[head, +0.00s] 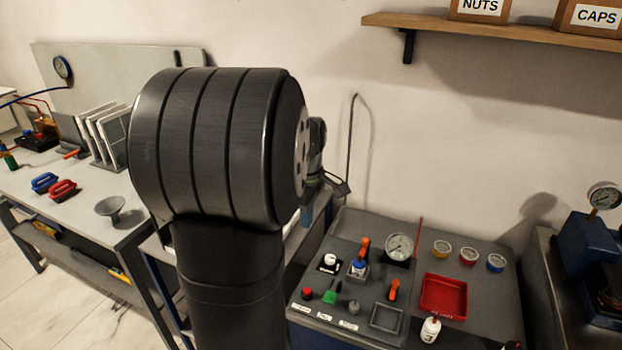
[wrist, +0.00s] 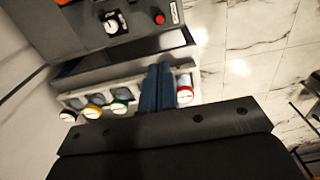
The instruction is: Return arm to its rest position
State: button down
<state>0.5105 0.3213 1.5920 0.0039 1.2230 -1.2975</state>
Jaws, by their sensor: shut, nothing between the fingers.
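My gripper (wrist: 158,70) shows in the wrist view as two dark blue fingers lying side by side, shut with nothing between them. They are in front of a pale rack holding several round white-faced pieces with coloured rims, one red-rimmed (wrist: 184,95) just to their right. Whether the fingers touch the rack cannot be told. In the head view my large dark arm joint fills the middle and hides most of my wrist. A small part of the wrist shows at its right edge, but the fingers cannot be made out.
A grey console (head: 345,232) with a gauge (head: 399,247), buttons and a red tray (head: 443,293) stands at the right. Three coloured cups sit behind the tray. A left bench (head: 100,215) holds red and blue handled pieces. A wooden shelf (head: 480,31) carries boxes above.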

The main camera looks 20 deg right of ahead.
notch_tip(320, 180, up, 6)
notch_tip(320, 180, down, 6)
jog(key=a+m+t+y, duration=0.1)
jog(key=a+y, duration=0.1)
jog(key=shift+w+r+t+y, duration=0.2)
jog(key=shift+w+t+y, duration=0.1)
jog(key=shift+w, duration=0.15)
dwell(0.4)
